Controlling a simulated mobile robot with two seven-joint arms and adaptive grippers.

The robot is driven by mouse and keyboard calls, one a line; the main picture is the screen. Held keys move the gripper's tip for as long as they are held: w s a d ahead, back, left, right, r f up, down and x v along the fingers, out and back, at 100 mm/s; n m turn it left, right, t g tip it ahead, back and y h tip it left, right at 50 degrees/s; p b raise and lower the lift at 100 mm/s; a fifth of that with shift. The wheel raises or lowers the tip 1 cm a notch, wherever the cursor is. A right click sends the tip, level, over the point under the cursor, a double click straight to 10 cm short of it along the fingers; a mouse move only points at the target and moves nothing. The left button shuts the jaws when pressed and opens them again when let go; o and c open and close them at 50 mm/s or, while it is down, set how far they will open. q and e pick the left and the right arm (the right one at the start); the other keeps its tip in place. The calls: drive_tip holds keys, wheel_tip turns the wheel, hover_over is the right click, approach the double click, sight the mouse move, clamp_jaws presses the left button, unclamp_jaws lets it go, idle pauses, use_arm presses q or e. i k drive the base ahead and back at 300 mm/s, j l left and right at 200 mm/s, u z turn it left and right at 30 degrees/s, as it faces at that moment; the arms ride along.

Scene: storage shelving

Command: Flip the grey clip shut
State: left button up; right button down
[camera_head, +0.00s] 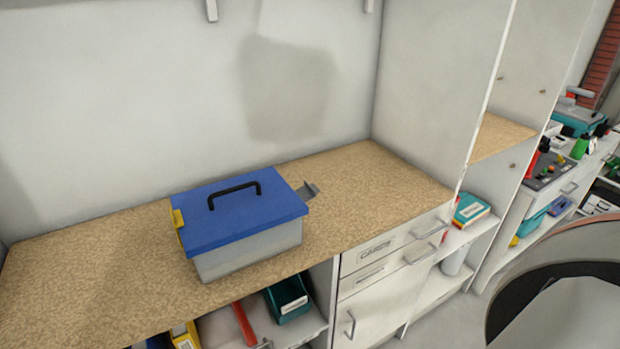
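A storage box (250,252) with pale grey, translucent-looking walls stands on the speckled brown worktop. Its blue lid (240,222) with a black handle (235,192) lies flat on top. The grey clip (308,191) is at the box's right end and sticks outward and up from the lid edge, swung open. A yellow clip (178,219) at the left end lies against the box side. Neither gripper is in view.
The worktop (375,190) is clear right of the box and to its left. A wall stands behind and a white side panel (440,80) closes the right. Drawers (395,245) and open shelves holding a green bin (289,299) are below. A dark-edged rounded object (560,285) is at lower right.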

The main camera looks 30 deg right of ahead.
sight(308, 192)
drive_tip(key=l+u, duration=0.15)
drive_tip(key=l, duration=0.7)
drive_tip(key=l+u, duration=0.15)
drive_tip(key=l, duration=0.7)
drive_tip(key=k+l+u, duration=0.15)
drive_tip(key=l, duration=0.7)
drive_tip(key=j, duration=0.4)
drive_tip(key=k+j, duration=0.15)
drive_tip(key=j, duration=0.25)
